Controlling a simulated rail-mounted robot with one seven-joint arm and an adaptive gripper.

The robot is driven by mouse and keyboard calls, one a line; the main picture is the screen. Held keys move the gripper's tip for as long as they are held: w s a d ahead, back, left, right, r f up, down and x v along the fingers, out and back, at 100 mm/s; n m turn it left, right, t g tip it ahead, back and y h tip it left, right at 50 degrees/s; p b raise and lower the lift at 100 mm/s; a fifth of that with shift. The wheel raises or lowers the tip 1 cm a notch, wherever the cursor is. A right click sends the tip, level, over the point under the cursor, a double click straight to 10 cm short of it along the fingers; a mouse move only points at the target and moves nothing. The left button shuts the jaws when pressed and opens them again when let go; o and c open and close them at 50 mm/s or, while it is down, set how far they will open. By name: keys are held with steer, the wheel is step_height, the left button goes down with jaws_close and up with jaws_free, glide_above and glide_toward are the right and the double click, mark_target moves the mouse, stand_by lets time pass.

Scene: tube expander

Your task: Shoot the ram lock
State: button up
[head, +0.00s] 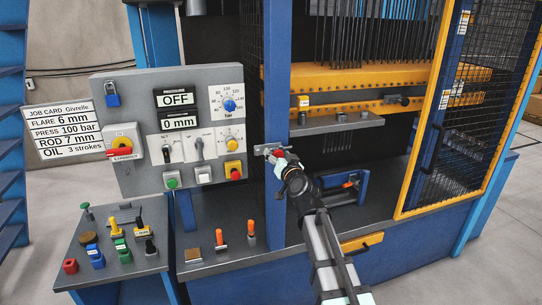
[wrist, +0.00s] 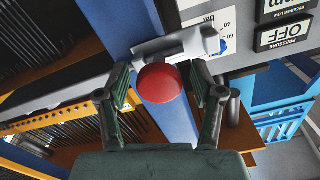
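The ram lock (head: 265,149) is a small grey bolt on the blue front post of the press. It also shows in the wrist view as a grey bolt (wrist: 176,45) lying across the post, with a round red knob (wrist: 160,83) facing me. My gripper (head: 281,161) is at the post, right at the lock. In the wrist view my gripper (wrist: 161,80) is open, with one finger on each side of the red knob. Small gaps seem to show between the knob and both fingers. In the head view my gripper partly hides the knob.
A grey control panel (head: 145,86) with dials, switches and an OFF display is left of the post. A yellow-framed mesh door (head: 438,128) stands open at right. Coloured tools stand on a side table (head: 88,258). Orange-handled pieces (head: 250,229) stand on the press bed.

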steer(key=b+v, duration=0.1)
steer(key=v, duration=0.6)
stand_by(0.7)
